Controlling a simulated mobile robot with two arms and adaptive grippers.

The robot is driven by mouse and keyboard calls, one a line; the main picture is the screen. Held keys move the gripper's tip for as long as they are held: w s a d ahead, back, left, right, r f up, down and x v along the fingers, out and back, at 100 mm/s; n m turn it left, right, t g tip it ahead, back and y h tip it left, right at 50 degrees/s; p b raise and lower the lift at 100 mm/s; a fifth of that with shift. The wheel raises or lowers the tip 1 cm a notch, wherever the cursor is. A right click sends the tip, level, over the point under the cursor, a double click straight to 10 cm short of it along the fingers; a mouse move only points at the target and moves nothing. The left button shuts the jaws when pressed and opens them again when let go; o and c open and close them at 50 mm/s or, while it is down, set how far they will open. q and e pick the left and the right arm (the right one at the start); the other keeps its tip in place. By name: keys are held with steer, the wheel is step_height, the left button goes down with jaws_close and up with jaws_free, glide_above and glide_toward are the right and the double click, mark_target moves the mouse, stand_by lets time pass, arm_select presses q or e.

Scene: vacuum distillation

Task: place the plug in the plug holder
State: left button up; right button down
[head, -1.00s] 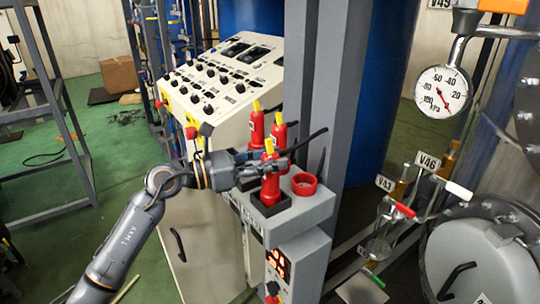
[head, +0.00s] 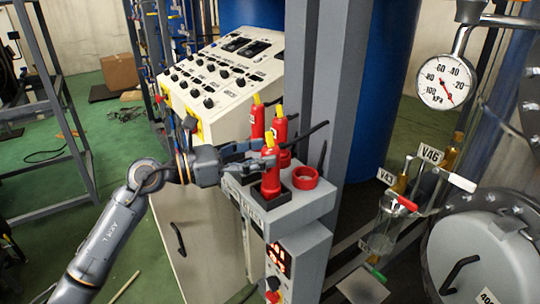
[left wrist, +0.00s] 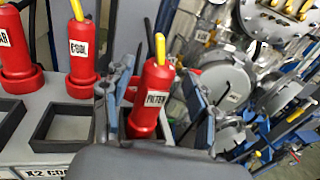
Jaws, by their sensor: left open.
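The red plug (head: 271,178) with a yellow top stands upright in the front black square plug holder (head: 257,203) on the grey box. In the left wrist view, the plug (left wrist: 148,108) carries a label that seems to read FILTER, and its base sits inside the black rim. My left gripper (head: 252,158) is open at the left of the plug in the head view. In the left wrist view its two fingers stand apart on either side of the plug, with gaps visible. My right gripper is not in view.
An empty red ring socket (head: 305,177) is right of the plug. Two other red plugs (head: 257,121) (head: 281,132) stand behind, with black cables. An empty black square holder (left wrist: 70,128) is beside the plug. A grey post (head: 325,90) rises close behind the box.

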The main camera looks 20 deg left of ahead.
arm_select(q)
steer(key=b+v, duration=0.3)
steer(key=v, duration=0.6)
